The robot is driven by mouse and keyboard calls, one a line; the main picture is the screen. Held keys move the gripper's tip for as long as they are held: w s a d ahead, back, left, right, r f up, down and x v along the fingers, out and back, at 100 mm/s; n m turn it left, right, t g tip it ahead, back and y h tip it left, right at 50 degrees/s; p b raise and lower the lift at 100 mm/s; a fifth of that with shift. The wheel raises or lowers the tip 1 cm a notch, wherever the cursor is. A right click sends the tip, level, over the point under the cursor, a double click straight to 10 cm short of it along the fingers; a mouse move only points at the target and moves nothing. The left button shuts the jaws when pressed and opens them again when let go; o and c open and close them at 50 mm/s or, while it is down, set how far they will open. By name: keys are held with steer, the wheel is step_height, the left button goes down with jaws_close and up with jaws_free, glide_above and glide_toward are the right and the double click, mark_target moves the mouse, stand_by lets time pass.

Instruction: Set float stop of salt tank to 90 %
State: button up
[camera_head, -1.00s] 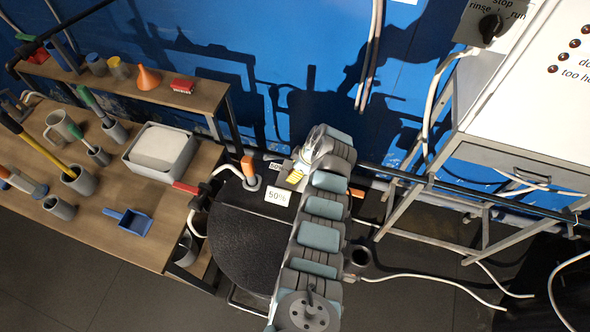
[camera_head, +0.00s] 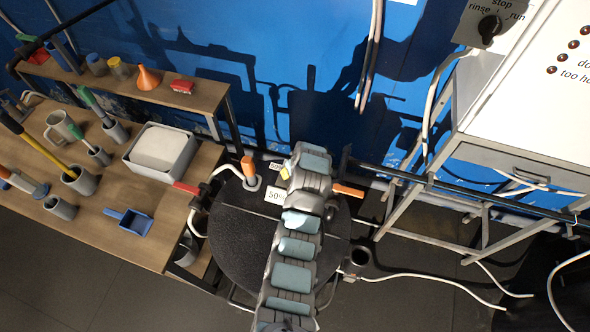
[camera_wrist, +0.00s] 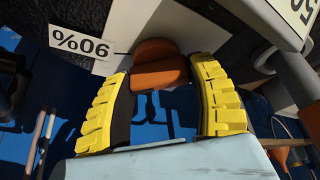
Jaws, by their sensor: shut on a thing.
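My gripper (camera_wrist: 165,95) is shut on an orange knob (camera_wrist: 160,70) between its yellow finger pads in the wrist view. The knob appears to be the float stop's grip. A white "90%" label (camera_wrist: 82,45) lies just left of it. Part of another label (camera_wrist: 298,14) shows at the top right. In the head view the round black salt tank (camera_head: 235,240) lies partly behind my arm, with a "50%" label (camera_head: 274,196) at its back edge.
An orange upright handle (camera_head: 249,170) stands left of the gripper, and another orange handle (camera_head: 348,190) sticks out to its right. A wooden bench (camera_head: 100,225) with tools is at left. A metal-framed cabinet (camera_head: 525,130) and loose white cables (camera_head: 440,282) are at right.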

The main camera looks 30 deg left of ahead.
steer(key=m+t+h, duration=0.1)
steer(key=m, duration=0.3)
steer(key=shift+m, duration=0.3)
steer(key=shift+h, duration=0.3)
steer(key=o, duration=1.2)
steer(key=shift+v, duration=5.95)
steer(key=shift+s, duration=0.1)
